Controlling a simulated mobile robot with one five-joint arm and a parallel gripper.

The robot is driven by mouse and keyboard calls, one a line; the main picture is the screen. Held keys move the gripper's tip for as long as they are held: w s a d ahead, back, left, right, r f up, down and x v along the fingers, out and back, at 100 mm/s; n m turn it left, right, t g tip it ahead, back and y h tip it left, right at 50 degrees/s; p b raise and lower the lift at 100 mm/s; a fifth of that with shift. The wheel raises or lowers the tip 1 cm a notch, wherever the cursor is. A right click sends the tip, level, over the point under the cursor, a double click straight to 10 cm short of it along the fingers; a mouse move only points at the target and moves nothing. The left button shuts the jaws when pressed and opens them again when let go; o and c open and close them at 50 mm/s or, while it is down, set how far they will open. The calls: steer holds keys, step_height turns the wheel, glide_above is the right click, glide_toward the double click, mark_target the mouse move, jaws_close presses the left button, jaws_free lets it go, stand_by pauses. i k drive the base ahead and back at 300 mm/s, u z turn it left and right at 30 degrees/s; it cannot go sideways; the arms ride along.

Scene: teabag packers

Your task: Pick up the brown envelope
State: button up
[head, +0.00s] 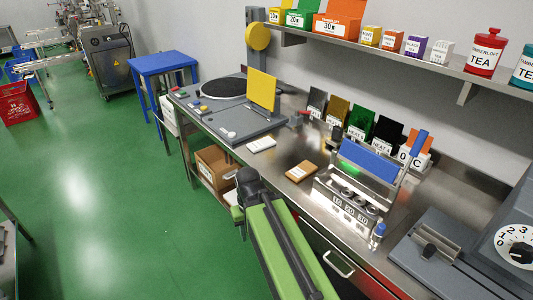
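A small brown envelope (301,171) lies flat on the steel counter, in the middle of the head view. My green and black arm comes up from the bottom of the view and ends in a dark joint just left of the counter's front edge. The envelope is to the right of that joint and beyond it. My gripper cannot be made out; its fingers do not show.
A white packet (261,145) lies left of the envelope, by a grey machine (225,105) with a yellow plate. Right of the envelope stands a metal device (347,200) with a blue bar. Colored packets (362,123) line the wall, below a shelf (400,55). A cardboard box (215,165) sits under the counter.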

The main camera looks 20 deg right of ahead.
mark_target(298, 173)
steer(key=u, duration=0.35)
steer(key=i, duration=0.95)
steer(key=u, duration=0.2)
steer(key=k, duration=0.7)
steer(key=u, duration=0.25)
steer(key=i, duration=0.7)
steer(key=z, duration=0.15)
